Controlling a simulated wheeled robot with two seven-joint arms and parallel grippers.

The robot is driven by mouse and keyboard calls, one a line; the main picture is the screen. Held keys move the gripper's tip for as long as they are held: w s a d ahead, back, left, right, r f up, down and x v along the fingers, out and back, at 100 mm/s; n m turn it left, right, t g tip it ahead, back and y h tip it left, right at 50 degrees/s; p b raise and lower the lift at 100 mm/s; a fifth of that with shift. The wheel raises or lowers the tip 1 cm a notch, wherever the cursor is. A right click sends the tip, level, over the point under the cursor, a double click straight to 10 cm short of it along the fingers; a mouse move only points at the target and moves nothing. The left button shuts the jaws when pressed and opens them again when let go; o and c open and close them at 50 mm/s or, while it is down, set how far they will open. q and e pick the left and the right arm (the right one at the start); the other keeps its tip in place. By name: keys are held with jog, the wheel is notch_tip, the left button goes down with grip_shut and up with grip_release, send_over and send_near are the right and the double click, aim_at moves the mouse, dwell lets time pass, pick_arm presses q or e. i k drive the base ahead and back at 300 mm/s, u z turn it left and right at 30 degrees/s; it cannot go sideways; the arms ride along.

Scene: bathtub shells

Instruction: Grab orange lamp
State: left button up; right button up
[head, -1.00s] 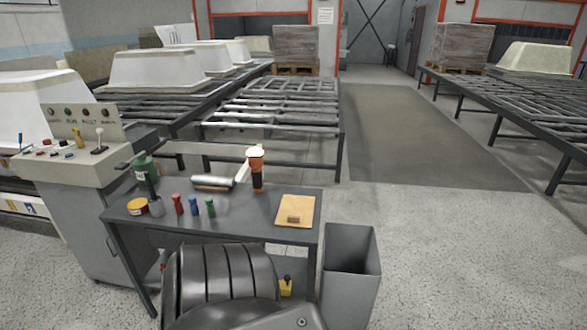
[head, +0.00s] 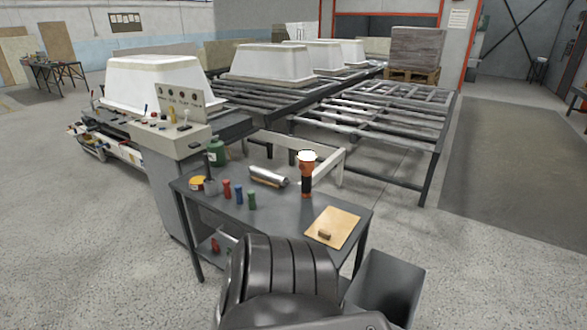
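The orange lamp (head: 307,184) stands upright on the small grey work table (head: 275,211). It has an orange head with a white top and a dark body with an orange band. It stands behind the wooden board and to the right of a silver cylinder. Nothing touches it that I can see. Neither of my grippers is in view. A dark ribbed part of my own body fills the bottom middle and covers part of the table's front.
On the table are a silver cylinder (head: 268,176), a green bottle (head: 216,152), small coloured bottles (head: 238,194), a yellow tin (head: 197,183) and a wooden board (head: 342,222). A grey bin (head: 385,288) stands right of the table. A control console (head: 172,140) stands left.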

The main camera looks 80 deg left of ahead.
aim_at(306, 158)
jog(key=u, duration=0.7)
jog(key=i, duration=0.65)
jog(key=u, duration=0.8)
